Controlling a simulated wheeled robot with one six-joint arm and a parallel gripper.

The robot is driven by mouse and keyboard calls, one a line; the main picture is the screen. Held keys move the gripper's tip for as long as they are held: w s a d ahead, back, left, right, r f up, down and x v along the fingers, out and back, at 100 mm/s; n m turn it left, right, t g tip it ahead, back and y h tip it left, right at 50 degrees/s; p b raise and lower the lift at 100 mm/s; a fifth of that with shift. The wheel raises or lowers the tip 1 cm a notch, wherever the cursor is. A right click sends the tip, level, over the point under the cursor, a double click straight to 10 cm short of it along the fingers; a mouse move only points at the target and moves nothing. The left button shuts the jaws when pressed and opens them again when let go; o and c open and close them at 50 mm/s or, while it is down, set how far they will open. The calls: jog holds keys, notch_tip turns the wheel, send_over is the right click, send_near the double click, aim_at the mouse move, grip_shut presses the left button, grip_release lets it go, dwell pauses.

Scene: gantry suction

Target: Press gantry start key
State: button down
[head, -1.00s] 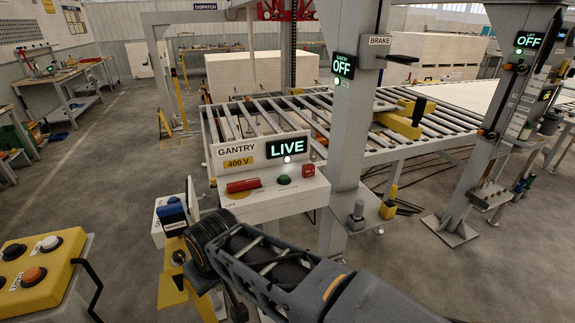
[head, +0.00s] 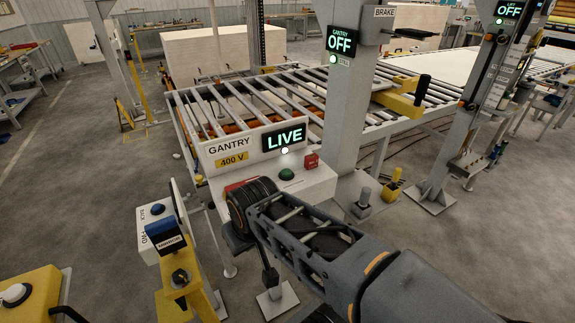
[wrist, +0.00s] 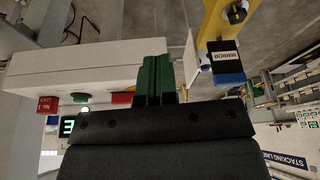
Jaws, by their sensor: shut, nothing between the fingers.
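The gantry control box (head: 315,183) carries a "GANTRY 400 V" panel with a lit "LIVE" display (head: 284,137). On its top are a green round key (head: 287,174), a small red button (head: 311,161) and a red handle (head: 236,186), partly hidden by my arm. A "GANTRY OFF" sign (head: 341,41) glows on the column. In the wrist view, which looks upside down, the green key (wrist: 80,97) is left of my gripper (wrist: 155,68). Its green fingers are shut and empty, overlapping the box in the picture; contact cannot be told. My fingertips are hidden in the head view.
A yellow post with a blue-topped mirror switch (head: 167,228) and a white panel stand left of the box. A yellow button console (head: 35,295) is at lower left. The roller conveyor (head: 225,105) lies behind; the grey column (head: 352,110) rises at the box's right.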

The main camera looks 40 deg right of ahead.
jog(key=w+d+r, duration=0.4)
jog(key=w+r, duration=0.1)
notch_tip(320, 180, up, 8)
jog(key=m+p, duration=0.2)
send_over(285, 171)
jog(key=s+a, duration=0.1)
jog(key=s, duration=0.3)
jog(key=shift+w+a+f+g+h, duration=0.2)
jog(key=shift+w+g+h, duration=0.1)
jog(key=shift+h, duration=0.1)
jog(key=x, duration=0.4)
jog(key=p+x, duration=0.1)
jog(key=x, duration=0.7)
jog(key=shift+s+d+f, duration=0.1)
jog(key=shift+s+f, duration=0.15)
jog(key=shift+s, duration=0.1)
jog(key=shift+f+p, duration=0.35)
jog(key=shift+f, duration=0.45)
